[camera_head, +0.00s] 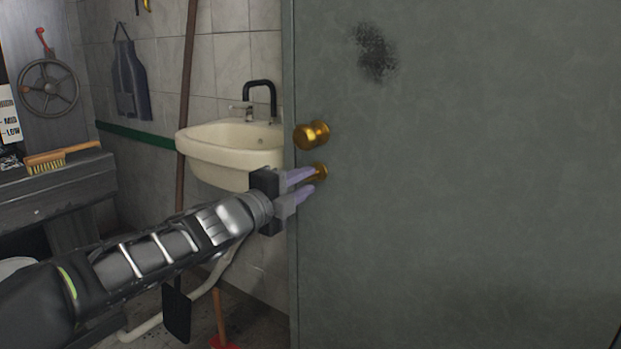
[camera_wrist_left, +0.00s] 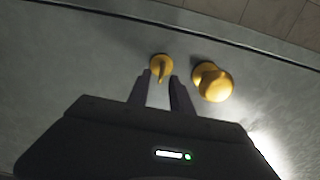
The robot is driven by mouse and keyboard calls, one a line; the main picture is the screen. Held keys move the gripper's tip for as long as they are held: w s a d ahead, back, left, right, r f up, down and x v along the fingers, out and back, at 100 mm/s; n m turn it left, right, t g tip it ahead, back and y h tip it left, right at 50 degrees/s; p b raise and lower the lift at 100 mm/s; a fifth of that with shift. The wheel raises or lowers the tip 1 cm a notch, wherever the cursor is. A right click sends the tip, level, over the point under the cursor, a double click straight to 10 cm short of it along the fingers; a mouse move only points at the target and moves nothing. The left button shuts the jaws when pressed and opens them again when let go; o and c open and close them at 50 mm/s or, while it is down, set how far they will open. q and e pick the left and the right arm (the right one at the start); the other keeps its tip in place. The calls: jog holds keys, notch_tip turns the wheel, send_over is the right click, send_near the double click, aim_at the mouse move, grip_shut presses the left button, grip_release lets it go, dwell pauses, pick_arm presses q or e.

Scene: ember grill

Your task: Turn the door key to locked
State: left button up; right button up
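The grey-green door (camera_head: 450,200) fills the right of the head view. A brass key or turn piece (camera_head: 320,170) sits on a round brass plate below the brass door knob (camera_head: 312,134). In the left wrist view the key (camera_wrist_left: 161,68) stands between and just beyond the fingertips, and the knob (camera_wrist_left: 213,82) is to its right. My left gripper (camera_head: 308,180) points at the key with its two pale purple fingers apart. In the left wrist view the gripper (camera_wrist_left: 160,80) shows a gap between its fingers. Contact with the key cannot be told. My right gripper is not in view.
A cream sink (camera_head: 230,150) with a black tap is on the tiled wall left of the door, behind my left arm. A dark bench (camera_head: 60,185) with a brush (camera_head: 62,157) stands at the far left. The door face right of the knob is clear.

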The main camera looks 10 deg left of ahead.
pick_arm(q)
jog(key=v, duration=0.5)
jog(key=shift+p, duration=0.35)
